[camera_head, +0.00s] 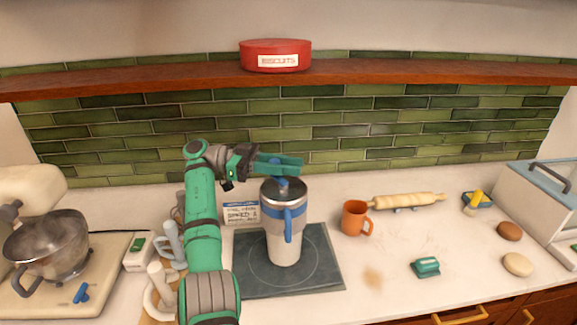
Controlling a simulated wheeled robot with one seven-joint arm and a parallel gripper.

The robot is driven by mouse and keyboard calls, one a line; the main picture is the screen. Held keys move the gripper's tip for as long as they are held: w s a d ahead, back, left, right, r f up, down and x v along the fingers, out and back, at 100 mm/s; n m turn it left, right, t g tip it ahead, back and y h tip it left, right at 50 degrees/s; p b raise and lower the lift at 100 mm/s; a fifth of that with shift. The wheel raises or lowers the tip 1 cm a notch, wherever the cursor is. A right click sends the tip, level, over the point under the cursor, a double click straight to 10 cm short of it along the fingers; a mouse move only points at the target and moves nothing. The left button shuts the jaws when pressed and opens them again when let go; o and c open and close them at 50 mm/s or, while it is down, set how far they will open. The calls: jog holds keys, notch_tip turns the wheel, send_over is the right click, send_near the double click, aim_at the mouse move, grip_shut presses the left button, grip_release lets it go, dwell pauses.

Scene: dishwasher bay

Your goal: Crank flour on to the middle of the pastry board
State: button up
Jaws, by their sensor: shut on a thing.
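A tall flour sifter (284,243), cream below with a blue band, a metal top and a blue side handle, stands upright on the dark pastry board (318,277). The board has ring lines on it, and the sifter covers its middle. My gripper (283,165) comes in from the left above the sifter and is shut on the blue crank knob (282,182) at its top. The fingers hide part of the crank. I cannot see any flour under the sifter.
An orange mug (354,217) and a rolling pin (407,201) stand to the right. A green block (426,267) and a tan smudge (372,277) lie nearer the front. A stand mixer bowl (47,244) and a printed card (241,213) are left. A shelf (150,76) runs above.

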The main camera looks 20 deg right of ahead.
jog(key=shift+f, duration=0.25)
jog(key=o, duration=1.1)
jog(key=shift+c, duration=0.2)
jog(key=shift+r, duration=0.1)
